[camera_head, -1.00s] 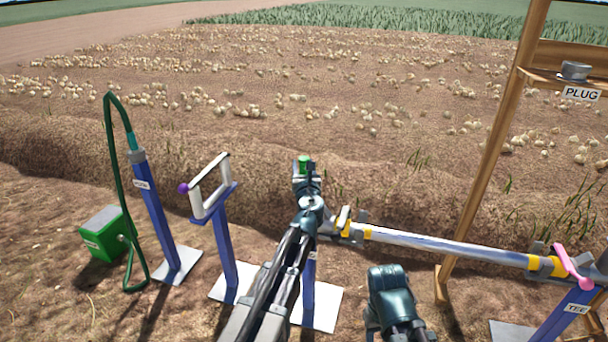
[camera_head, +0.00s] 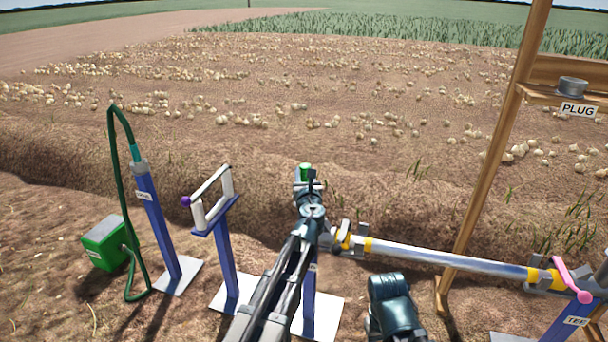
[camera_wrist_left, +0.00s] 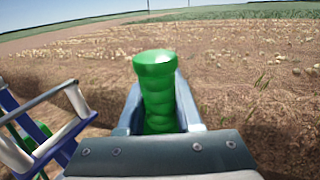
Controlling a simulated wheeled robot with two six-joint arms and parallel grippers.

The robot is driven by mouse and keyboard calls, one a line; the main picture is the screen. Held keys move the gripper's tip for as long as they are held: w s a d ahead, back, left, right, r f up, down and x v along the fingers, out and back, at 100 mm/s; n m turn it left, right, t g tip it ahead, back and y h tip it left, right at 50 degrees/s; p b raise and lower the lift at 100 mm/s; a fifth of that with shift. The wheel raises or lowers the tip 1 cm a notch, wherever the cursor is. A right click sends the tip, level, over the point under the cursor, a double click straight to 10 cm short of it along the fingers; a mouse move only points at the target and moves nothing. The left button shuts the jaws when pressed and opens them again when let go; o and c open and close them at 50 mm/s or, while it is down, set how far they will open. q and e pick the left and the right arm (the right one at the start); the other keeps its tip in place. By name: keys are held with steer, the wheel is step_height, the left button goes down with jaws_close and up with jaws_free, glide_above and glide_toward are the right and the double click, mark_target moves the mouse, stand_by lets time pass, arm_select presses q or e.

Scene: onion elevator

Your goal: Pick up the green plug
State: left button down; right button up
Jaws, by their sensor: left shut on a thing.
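The green plug (camera_wrist_left: 157,92) stands upright between the two fingers of my left gripper (camera_wrist_left: 160,110) in the left wrist view. The fingers are closed against its sides, and its wider top sticks up above them. In the head view only the top of the green plug (camera_head: 305,171) shows, beyond my left gripper (camera_head: 308,184). The gripper is raised in the middle of the view, above and behind the near end of the pipe. My right arm's dark link shows at the bottom, but its fingers are not visible.
A metal pipe (camera_head: 450,257) with yellow bands runs right to a pink-handled fitting (camera_head: 566,275). A wooden frame (camera_head: 487,170) at right carries a shelf labelled PLUG (camera_head: 577,109) with a grey cup (camera_head: 572,88). At left stand a green box (camera_head: 107,243), a hose and blue posts.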

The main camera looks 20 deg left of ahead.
arm_select(q)
step_height(320, 180, up, 2)
steer(key=shift+r+p, duration=0.1)
steer(key=shift+p, duration=0.45)
steer(key=w+d+v, duration=0.1)
steer(key=d+v, duration=0.2)
steer(key=v, duration=1.2)
steer(key=shift+s+d+r+p, duration=0.2)
steer(key=shift+d+r+p, duration=0.05)
steer(key=shift+r+p, duration=0.15)
arm_select(e)
step_height(320, 180, up, 3)
steer(key=shift+f, duration=0.1)
